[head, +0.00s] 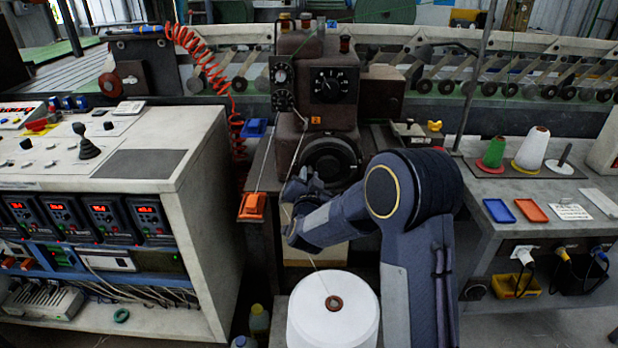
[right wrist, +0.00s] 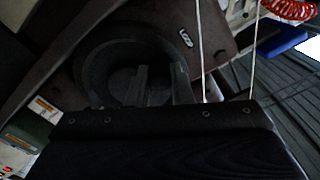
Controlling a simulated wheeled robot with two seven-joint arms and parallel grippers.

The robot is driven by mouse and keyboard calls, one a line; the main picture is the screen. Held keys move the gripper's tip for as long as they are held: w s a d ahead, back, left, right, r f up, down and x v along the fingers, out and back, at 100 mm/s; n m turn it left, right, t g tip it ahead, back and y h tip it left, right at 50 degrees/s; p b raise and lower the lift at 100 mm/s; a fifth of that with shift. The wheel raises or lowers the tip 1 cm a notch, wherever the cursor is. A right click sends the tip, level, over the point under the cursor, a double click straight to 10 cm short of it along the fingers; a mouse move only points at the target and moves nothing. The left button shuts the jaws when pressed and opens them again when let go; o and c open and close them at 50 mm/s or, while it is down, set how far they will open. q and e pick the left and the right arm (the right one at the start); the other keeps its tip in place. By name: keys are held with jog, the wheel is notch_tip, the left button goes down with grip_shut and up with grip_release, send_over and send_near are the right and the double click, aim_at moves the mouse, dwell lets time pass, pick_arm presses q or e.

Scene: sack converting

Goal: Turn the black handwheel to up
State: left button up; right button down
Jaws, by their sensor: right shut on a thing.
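The black handwheel (head: 333,158) is a dark round wheel low on the front of the brown machine head. Its lower left part is hidden behind my right gripper. In the right wrist view the handwheel (right wrist: 95,70) shows as a dark ring. My right gripper (head: 303,182) reaches in from the right and is shut on the handwheel at its lower left side. Its dark fingers (right wrist: 160,85) show against the ring in the right wrist view, where the contact is too dark to make out clearly. My left gripper is not in view.
A white thread cone (head: 335,315) stands below my right arm. Pale threads run down just left of the wheel. An orange box (head: 252,206) is at the left. A control cabinet (head: 190,150) stands left, and a bench with thread cones (head: 532,148) stands right.

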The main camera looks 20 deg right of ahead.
aim_at(328, 183)
jog(key=shift+s+d+f+n+b, duration=0.3)
jog(key=shift+d+f+n, duration=0.5)
jog(key=shift+n, duration=2.05)
jog(key=shift+s+d+f+n+b, duration=0.25)
jog(key=shift+s+d+f+n, duration=0.35)
jog(key=shift+n, duration=2.3)
jog(key=shift+s+d+f+n+b, duration=0.25)
jog(key=shift+d+f+n, duration=0.65)
jog(key=shift+n, duration=1.95)
jog(key=c, duration=1.3)
grip_release()
